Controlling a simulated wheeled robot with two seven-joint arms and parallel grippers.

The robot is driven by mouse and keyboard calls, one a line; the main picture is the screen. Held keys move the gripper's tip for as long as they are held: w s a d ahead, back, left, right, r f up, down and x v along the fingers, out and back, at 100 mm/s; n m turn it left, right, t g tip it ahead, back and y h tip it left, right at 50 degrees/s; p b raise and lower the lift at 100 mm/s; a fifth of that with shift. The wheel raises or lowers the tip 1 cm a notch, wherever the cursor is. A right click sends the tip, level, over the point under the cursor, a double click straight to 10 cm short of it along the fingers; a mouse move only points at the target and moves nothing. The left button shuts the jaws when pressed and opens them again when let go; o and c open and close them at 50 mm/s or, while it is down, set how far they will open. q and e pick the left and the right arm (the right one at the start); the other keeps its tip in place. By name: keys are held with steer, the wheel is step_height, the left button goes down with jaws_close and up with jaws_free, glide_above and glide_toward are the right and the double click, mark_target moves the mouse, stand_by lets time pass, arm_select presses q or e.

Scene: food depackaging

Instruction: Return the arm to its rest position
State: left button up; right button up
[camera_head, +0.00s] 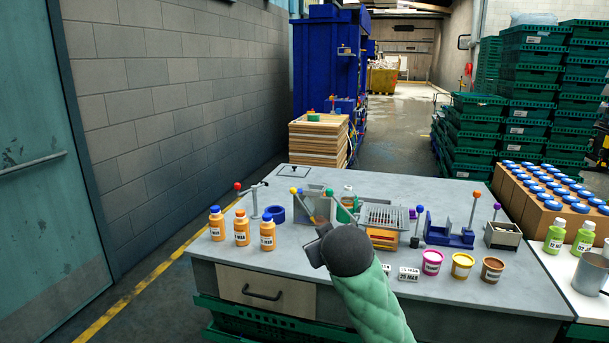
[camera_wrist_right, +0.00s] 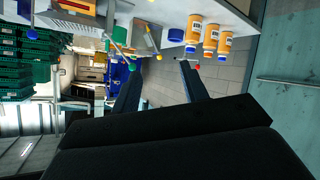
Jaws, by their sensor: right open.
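My right arm (camera_head: 370,290), in a green sleeve with a dark wrist, reaches in from the bottom of the head view over the front middle of the grey worktable (camera_head: 400,195). Its wrist hides most of the gripper there. In the right wrist view, my right gripper (camera_wrist_right: 160,70) shows two dark fingers spread apart, with nothing held between them. The wrist view is turned over, with the tabletop along the top. My left gripper is in neither view.
Levered fixtures, including a blue one (camera_head: 450,232), stand mid-table. Pink (camera_head: 432,262), yellow (camera_head: 462,266) and brown (camera_head: 492,269) tubs line the front right. Green crates (camera_head: 530,90) are stacked behind.

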steer(key=s+d+f+m+g, duration=0.15)
steer(key=s+d+f, duration=0.25)
steer(key=s+f, duration=0.45)
steer(key=s+d+f+m+g, duration=0.1)
steer(key=s+d+f+g, duration=0.3)
steer(key=f, duration=0.8)
steer(key=s+d+f+m+g, duration=0.1)
steer(key=s+d+f, duration=0.2)
steer(key=s+f, duration=0.6)
steer(key=s+f+g, duration=0.4)
steer(key=s+f, duration=1.2)
steer(key=s, duration=0.4)
steer(key=shift+s+h, duration=0.3)
steer(key=shift+m, duration=0.25)
